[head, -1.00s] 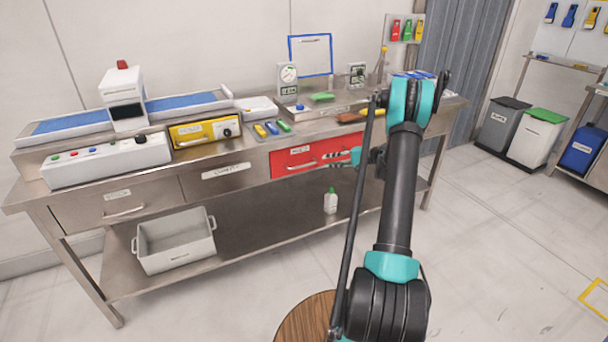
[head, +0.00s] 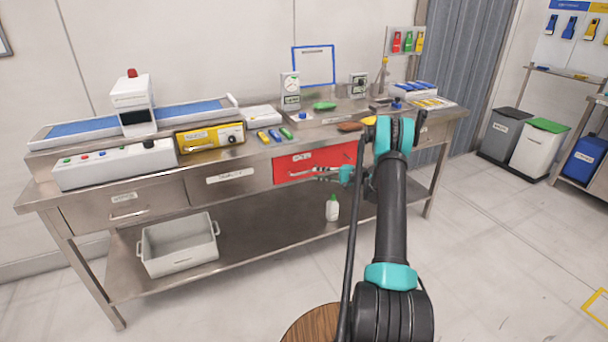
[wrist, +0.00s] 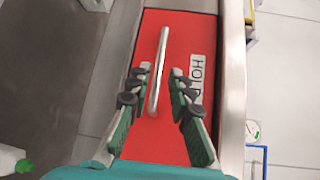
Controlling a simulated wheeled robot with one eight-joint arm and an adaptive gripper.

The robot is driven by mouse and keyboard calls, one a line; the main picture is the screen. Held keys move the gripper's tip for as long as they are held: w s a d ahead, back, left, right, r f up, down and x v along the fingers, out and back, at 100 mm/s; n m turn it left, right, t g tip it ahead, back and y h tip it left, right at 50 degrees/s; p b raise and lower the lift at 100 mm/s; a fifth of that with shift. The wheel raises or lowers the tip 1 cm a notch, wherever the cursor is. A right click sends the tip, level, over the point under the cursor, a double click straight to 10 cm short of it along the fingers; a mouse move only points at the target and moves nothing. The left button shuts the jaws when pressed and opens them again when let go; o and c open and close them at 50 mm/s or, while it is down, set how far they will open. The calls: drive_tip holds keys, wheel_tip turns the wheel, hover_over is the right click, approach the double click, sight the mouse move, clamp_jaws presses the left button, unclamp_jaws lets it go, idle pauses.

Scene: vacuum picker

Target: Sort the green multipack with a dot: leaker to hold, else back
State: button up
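A green pack (head: 324,105), likely the multipack, lies on the steel bench top in the head view; any dot on it is too small to tell. The red drawer (head: 290,164) under the bench top looks shut. In the wrist view, its red front (wrist: 195,28) carries a HOLD label and a metal bar handle (wrist: 163,55). My gripper (head: 325,173) is at the drawer front. In the wrist view, my gripper (wrist: 160,82) is open, with one finger on each side of the handle's near end and gaps showing. It holds nothing.
A yellow device (head: 210,136), a dial gauge (head: 290,90) and small coloured markers (head: 270,136) stand on the bench. A grey crate (head: 178,247) and a white bottle (head: 332,209) are on the lower shelf. Bins (head: 537,147) stand at the right.

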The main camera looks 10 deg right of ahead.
sight(304, 173)
drive_tip(key=x, duration=0.7)
drive_tip(key=shift+w+a, duration=0.2)
drive_tip(key=shift+a, duration=0.05)
clamp_jaws()
